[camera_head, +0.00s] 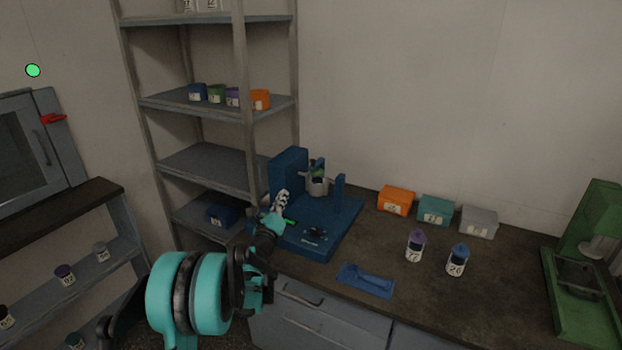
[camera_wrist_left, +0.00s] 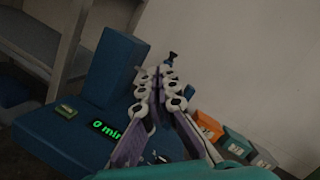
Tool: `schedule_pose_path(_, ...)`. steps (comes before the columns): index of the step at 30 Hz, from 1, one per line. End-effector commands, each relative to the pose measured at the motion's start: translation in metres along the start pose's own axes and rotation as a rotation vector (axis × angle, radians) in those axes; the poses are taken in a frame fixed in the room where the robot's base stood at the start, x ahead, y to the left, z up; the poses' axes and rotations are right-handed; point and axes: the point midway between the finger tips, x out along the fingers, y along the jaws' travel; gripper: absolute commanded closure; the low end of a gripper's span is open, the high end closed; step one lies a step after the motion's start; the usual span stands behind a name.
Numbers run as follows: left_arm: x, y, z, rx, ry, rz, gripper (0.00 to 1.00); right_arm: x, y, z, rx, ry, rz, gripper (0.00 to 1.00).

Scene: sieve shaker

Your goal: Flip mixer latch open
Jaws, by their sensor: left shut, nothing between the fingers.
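The blue mixer (camera_head: 330,218) stands on the dark counter, with a tall blue block at its back left and a thin blue post at its right. A grey cup-like holder (camera_head: 318,186) with a dark and green top sits between them. The latch is too small to tell apart there. My left gripper (camera_head: 284,196) is over the left part of the mixer base, in front of the holder. In the left wrist view its fingers (camera_wrist_left: 167,78) are together and empty, hiding most of the holder; a dark knob shows just beyond the tips. My right gripper is not in view.
The mixer's green display (camera_wrist_left: 106,129) reads 0 min. Orange (camera_head: 396,200), teal (camera_head: 435,210) and grey (camera_head: 478,221) boxes stand right of the mixer, behind two labelled jars (camera_head: 414,247). A blue tray-like piece (camera_head: 366,280) lies near the front edge. A green machine (camera_head: 585,270) stands far right.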

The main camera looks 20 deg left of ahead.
Motion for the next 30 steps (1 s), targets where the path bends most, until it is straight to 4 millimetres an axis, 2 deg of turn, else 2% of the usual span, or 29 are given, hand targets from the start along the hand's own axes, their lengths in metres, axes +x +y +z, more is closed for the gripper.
schedule_pose_path(1, 0.005, 0.019, -0.013, 0.122, 0.002, -0.045, 1.0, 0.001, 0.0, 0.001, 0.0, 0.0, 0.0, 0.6)
schedule_pose_path(6, 0.003, 0.057, -0.055, 0.469, 0.018, -0.183, 1.0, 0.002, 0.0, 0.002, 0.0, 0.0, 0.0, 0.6)
schedule_pose_path(12, -0.005, 0.079, -0.083, 0.653, 0.026, -0.261, 1.0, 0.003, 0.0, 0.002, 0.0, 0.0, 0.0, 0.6)
schedule_pose_path(30, -0.006, 0.08, -0.083, 0.672, 0.026, -0.267, 1.0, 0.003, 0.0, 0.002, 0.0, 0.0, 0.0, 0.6)
